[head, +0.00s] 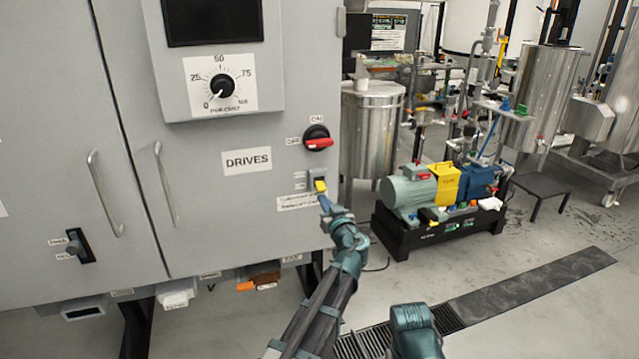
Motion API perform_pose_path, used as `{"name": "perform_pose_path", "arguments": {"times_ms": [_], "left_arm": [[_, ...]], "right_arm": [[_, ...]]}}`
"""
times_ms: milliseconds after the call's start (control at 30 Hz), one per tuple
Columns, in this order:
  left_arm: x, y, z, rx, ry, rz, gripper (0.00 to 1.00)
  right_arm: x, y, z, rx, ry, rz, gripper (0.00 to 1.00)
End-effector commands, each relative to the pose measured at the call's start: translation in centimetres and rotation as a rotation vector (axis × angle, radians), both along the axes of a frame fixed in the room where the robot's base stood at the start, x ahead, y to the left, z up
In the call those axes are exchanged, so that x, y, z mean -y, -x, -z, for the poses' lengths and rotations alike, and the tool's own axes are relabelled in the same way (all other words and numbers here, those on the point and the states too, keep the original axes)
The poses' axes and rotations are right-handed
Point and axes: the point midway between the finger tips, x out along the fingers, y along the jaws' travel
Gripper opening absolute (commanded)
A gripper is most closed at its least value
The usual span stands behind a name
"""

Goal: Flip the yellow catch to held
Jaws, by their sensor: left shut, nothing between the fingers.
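The yellow catch (320,185) is a small lever on a grey mount on the front of the grey cabinet, near its right edge and below the red-handled switch. Two tiny labels sit left of it, too small to read. A label plate (296,202) is just below. My left gripper (324,203) is shut and empty, with its tips right at the lower end of the catch. I cannot tell whether they touch it. The gripper hides what lies just under the catch. My right gripper is not in view; only a teal part of my arm shows at the bottom.
The red rotary switch (318,143) sticks out above the catch. The DRIVES plate (246,161), a dial (222,86) and a door handle (167,185) are to the left. A pump skid (440,228) stands on the floor at right. The floor between is clear.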

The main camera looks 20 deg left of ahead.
Motion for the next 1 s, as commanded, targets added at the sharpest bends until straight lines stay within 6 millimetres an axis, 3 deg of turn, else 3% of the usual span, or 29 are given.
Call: {"name": "perform_pose_path", "arguments": {"times_ms": [1000], "left_arm": [[0.0, 0.0, -1.6, 0.000, 0.000, 0.000, 0.00]], "right_arm": [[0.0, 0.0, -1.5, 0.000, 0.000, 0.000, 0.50]]}}
